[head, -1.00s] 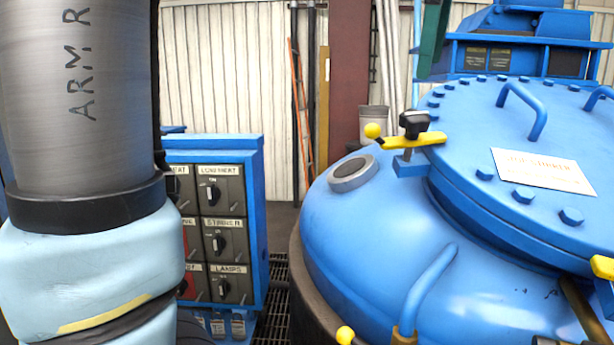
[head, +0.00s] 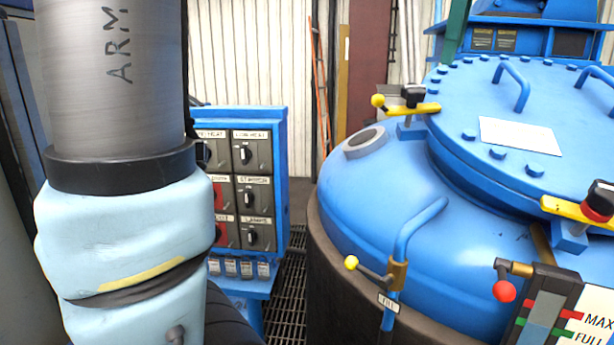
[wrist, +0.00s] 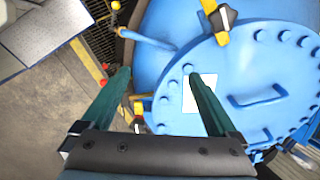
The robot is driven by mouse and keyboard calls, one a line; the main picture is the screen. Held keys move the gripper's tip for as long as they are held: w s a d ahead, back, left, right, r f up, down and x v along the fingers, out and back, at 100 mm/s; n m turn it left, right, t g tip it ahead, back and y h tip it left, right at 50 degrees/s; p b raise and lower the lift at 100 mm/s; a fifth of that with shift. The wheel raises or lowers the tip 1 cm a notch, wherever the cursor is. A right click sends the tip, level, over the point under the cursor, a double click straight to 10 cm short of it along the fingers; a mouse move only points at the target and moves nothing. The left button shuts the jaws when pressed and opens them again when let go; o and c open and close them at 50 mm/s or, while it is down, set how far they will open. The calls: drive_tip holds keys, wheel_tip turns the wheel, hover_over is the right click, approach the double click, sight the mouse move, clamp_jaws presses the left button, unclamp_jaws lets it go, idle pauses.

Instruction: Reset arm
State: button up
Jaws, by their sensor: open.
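My gripper (wrist: 158,82) shows in the wrist view with its two green fingers wide apart, open and with nothing between them. It is above the blue furnace vessel (wrist: 165,30), and its right finger overlaps the white label on the round lid (wrist: 275,65) in the picture. I cannot tell how high it is above the lid.
The blue vessel (head: 375,210) with its bolted lid (head: 500,110) stands at right. Yellow-handled clamps (head: 405,107) and a level gauge (head: 548,312) stick out. A blue control panel (head: 283,180) with several switches stands behind my arm. Floor grating (head: 285,290) lies between panel and vessel.

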drive_tip(key=w+a+f+n+g, duration=0.1)
drive_tip(key=w+a+f+n, duration=0.3)
drive_tip(key=f, duration=0.3)
drive_tip(key=w+a+f+n, duration=0.1)
drive_tip(key=a+f+n, duration=0.35)
drive_tip(key=f, duration=0.35)
drive_tip(key=w+a+f+n+g, duration=0.1)
drive_tip(key=w+a+f+n, duration=0.2)
drive_tip(key=a+f, duration=0.3)
drive_tip(key=s+a+f+n, duration=0.3)
drive_tip(key=a+f+n, duration=0.3)
drive_tip(key=a+f, duration=0.1)
drive_tip(key=s+a+f+n, duration=0.4)
drive_tip(key=a+f+n, duration=0.2)
drive_tip(key=f, duration=0.4)
drive_tip(key=shift+a+g+y, duration=0.4)
drive_tip(key=shift+a, duration=0.1)
drive_tip(key=shift+f, duration=0.1)
